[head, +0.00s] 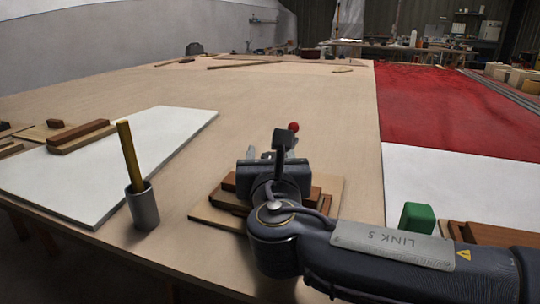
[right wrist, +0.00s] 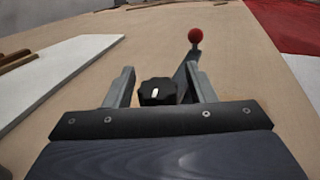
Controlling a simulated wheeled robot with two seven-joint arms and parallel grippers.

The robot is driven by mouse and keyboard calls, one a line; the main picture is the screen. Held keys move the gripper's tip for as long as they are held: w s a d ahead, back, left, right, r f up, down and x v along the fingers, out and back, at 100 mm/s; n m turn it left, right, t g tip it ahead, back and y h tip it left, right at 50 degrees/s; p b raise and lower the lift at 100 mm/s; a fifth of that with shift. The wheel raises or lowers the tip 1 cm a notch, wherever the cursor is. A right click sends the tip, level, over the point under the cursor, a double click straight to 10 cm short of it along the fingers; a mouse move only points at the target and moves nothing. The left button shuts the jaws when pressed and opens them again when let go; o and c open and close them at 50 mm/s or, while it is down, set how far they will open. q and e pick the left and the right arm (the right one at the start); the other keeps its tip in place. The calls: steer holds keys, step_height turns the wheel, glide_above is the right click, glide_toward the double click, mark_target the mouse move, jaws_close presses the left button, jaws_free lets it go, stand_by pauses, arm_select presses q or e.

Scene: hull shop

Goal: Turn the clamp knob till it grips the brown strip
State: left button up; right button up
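My right gripper (head: 273,158) is over a small board (head: 215,217) near the table's front edge. In the right wrist view the right gripper (right wrist: 160,82) is open, its fingers on either side of the black clamp knob (right wrist: 158,92). Gaps show between the knob and both fingers. A red ball (right wrist: 195,35) tops a grey lever beyond the knob; the ball also shows in the head view (head: 293,127). Brown wood pieces (head: 229,183) lie on the board, partly hidden by my gripper. I cannot tell which is the strip or whether the clamp touches it. My left gripper is not in view.
A grey cup (head: 143,207) holding a yellow stick stands left of the board. A white panel (head: 100,180) with brown blocks (head: 80,137) lies farther left. A green block (head: 417,218) is beside my right forearm. The table's middle (head: 270,95) is mostly clear.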

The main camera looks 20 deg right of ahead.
steer(key=p+v, duration=0.2)
steer(key=v, duration=0.5)
steer(key=shift+r, duration=0.1)
steer(key=shift+s, duration=0.45)
